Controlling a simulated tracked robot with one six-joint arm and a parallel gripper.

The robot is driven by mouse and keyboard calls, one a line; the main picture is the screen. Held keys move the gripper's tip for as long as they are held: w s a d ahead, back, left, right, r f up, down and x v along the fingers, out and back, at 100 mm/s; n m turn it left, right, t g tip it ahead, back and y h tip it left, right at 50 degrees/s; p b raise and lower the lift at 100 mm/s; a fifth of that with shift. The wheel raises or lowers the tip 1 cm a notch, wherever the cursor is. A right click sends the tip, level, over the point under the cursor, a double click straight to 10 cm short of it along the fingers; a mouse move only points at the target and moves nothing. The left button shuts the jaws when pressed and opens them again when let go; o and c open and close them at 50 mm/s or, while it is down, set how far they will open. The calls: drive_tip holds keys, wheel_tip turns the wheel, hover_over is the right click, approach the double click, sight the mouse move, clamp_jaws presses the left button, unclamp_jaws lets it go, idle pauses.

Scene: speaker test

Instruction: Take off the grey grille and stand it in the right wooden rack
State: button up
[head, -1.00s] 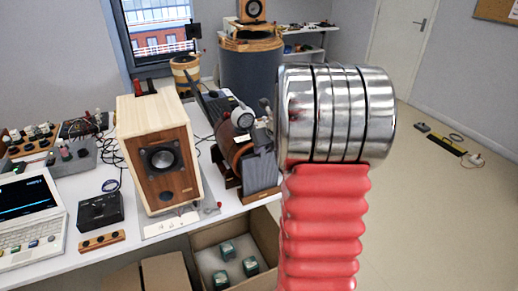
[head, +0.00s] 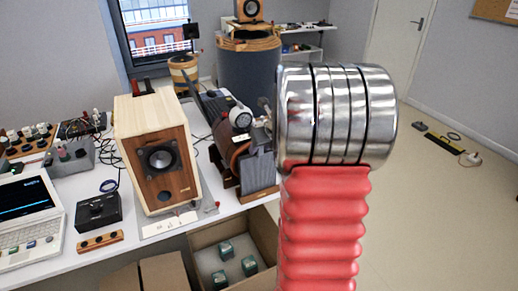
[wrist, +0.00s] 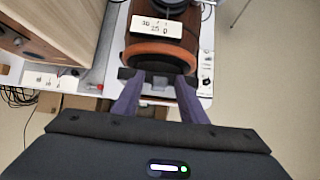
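The pale wooden speaker (head: 155,150) stands on the table with its brown front and round driver bare; no grille covers it. A dark grey upright panel (head: 259,173), which looks like the grille, stands at the table's right end, beside a brown cylinder (head: 236,152). Wooden rack parts (head: 256,194) show at its foot. In the wrist view my gripper (wrist: 159,83) points down near the cylinder's near end, its two fingers apart with a gap between them. A dark strip lies just past the tips; I cannot tell whether they touch it. In the head view my metal wrist hides the gripper.
A laptop (head: 28,212), a black box (head: 98,211) and a grey box with knobs (head: 72,158) fill the left table. An open carton (head: 205,240) with several green-and-white blocks stands below the front edge. The floor at right is mostly clear.

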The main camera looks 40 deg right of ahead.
drive_tip(key=v, duration=1.2)
drive_tip(key=shift+s+r, duration=0.25)
drive_tip(key=shift+r, duration=0.05)
drive_tip(key=s+a+m, duration=0.5)
drive_tip(key=a+m, duration=0.6)
drive_tip(key=a, duration=0.1)
drive_tip(key=s+a+f+m+y, duration=0.1)
drive_tip(key=s+a+m, duration=0.4)
drive_tip(key=a+m, duration=0.5)
drive_tip(key=s+a+m+g+y, duration=0.1)
drive_tip(key=s+a+m, duration=0.4)
drive_tip(key=a+m, duration=0.6)
drive_tip(key=a, duration=0.2)
drive_tip(key=shift+a+f+m, duration=0.25)
drive_tip(key=shift+a+m, duration=0.05)
drive_tip(key=shift+a, duration=0.05)
